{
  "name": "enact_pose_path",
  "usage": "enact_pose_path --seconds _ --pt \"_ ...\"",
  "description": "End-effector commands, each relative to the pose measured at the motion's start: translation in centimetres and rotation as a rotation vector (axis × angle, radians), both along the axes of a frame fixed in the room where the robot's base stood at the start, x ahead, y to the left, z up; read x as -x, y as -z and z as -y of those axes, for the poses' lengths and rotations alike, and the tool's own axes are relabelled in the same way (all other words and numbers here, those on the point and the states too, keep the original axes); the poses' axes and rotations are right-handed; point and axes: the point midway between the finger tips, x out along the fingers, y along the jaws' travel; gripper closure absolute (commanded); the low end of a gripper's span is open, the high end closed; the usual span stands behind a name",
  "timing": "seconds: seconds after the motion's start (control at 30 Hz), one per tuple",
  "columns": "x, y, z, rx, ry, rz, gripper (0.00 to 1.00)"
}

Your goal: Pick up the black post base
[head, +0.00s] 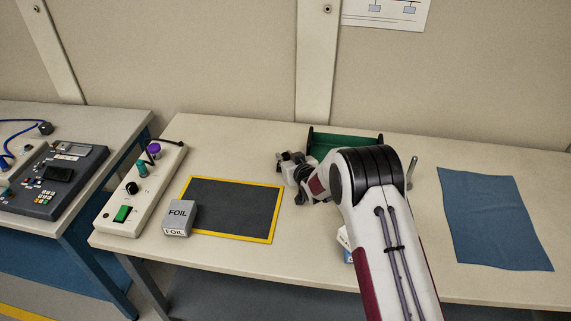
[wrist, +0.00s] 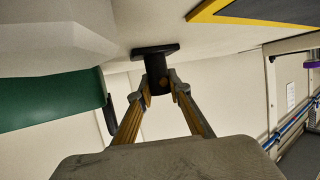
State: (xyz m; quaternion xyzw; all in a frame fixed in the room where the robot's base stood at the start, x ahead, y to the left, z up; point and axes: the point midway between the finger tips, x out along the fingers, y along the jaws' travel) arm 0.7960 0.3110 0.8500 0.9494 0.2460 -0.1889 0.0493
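The black post base (wrist: 155,63) shows in the wrist view, with a wide flat foot and a short round post. Its foot is against or very close to the pale table; I cannot tell which. My gripper (wrist: 159,88) has its two fingertips on either side of the post, closed in against it. In the head view my gripper (head: 290,176) is low over the table, just right of the yellow-edged dark mat. The post base is hard to make out there among the dark gripper parts.
A green bin (head: 352,143) stands behind my gripper. The yellow-edged mat (head: 235,208) lies left, with a foil box (head: 179,218) at its corner and a control panel (head: 137,193) beyond. A blue cloth (head: 492,217) lies right. A small box (head: 344,240) is partly hidden by my arm.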

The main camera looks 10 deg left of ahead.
Motion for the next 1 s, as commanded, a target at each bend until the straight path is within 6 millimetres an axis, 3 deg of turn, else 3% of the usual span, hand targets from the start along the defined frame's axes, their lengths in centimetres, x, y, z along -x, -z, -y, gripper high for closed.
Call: enact_pose_path --seconds 0.57,1.0 --pt "-0.1 -1.0 0.0 -0.001 0.000 0.003 1.00" --pt "-0.1 -6.2 -0.1 -0.001 -0.001 0.004 1.00"
